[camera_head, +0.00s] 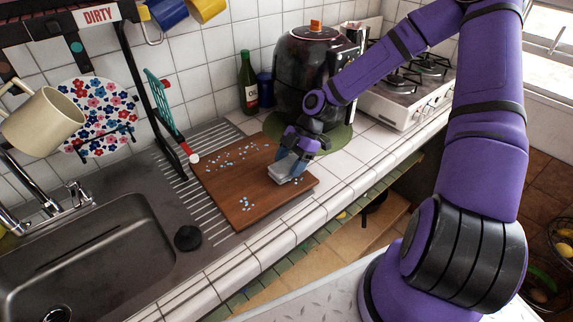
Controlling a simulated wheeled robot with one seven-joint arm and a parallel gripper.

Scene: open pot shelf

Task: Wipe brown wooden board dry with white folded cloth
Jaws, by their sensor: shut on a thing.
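The brown wooden board (232,192) lies flat on the counter right of the sink, partly over the ribbed drainer. Small pale blue drops are scattered on it, mostly along its back part, with a cluster near its front edge and a few near its right end. My gripper (287,165) is over the right part of the board, shut on the white folded cloth (283,174). The cloth is low, at the board's surface; whether it presses on the wood cannot be told. My gripper hides part of the board behind it.
A dark air fryer (305,75) stands behind the board on a green mat (337,138). A green bottle (247,85) is at the wall. The stove (405,95) is at the right. A black round object (188,238) lies between sink (85,255) and board. A rack post rises at the left.

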